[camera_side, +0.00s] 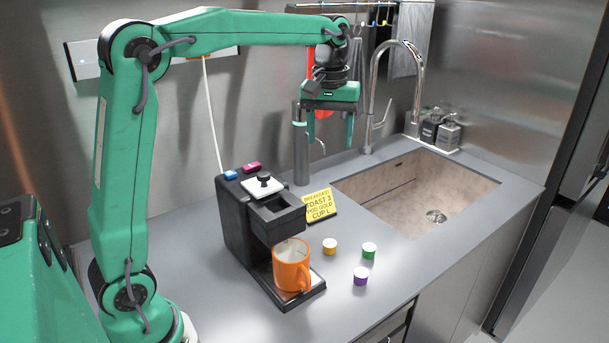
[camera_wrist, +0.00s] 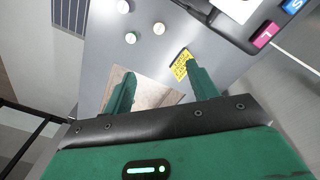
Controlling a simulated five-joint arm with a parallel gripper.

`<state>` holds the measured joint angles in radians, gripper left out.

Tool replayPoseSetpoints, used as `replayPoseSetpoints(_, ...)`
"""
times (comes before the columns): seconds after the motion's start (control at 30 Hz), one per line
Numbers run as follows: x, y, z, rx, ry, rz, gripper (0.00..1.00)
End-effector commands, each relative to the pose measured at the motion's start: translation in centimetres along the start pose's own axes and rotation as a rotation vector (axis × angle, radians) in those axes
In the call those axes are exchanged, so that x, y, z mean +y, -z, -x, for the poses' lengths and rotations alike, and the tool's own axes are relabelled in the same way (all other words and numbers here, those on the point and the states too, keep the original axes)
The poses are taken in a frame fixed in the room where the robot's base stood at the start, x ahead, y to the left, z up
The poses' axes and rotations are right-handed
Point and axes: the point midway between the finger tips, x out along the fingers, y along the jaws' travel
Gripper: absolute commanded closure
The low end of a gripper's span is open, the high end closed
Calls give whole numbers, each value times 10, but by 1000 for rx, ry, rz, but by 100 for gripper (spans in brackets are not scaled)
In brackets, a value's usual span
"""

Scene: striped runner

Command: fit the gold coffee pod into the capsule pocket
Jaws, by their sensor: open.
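The gold coffee pod (camera_side: 330,246), small with a pale lid, stands upright on the counter right of the orange mug; it also shows in the wrist view (camera_wrist: 159,28). The black coffee machine (camera_side: 238,228) stands to its left, with a white knobbed lid (camera_side: 262,185) on top. The machine's front head (camera_side: 278,209) juts out above the mug; I cannot clearly make out the capsule pocket. My gripper (camera_side: 330,143) is open and empty, high above the counter behind the pods, near the sink. Its fingers point down, apart, in the wrist view (camera_wrist: 158,74).
A green pod (camera_side: 368,250) and a purple pod (camera_side: 361,276) stand near the gold one. The orange mug (camera_side: 290,266) sits on the machine's tray. A yellow card (camera_side: 319,203) reads "POD GOLD CUP L". The sink (camera_side: 420,190) and tall faucet (camera_side: 388,95) are to the right.

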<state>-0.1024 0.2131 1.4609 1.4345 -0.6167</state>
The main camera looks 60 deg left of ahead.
Motion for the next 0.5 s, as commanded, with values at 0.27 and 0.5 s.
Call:
replayPoseSetpoints(0.27,6,16,-12,-29,22,53,42)
replayPoseSetpoints(0.5,5,13,-42,-29,22,52,42)
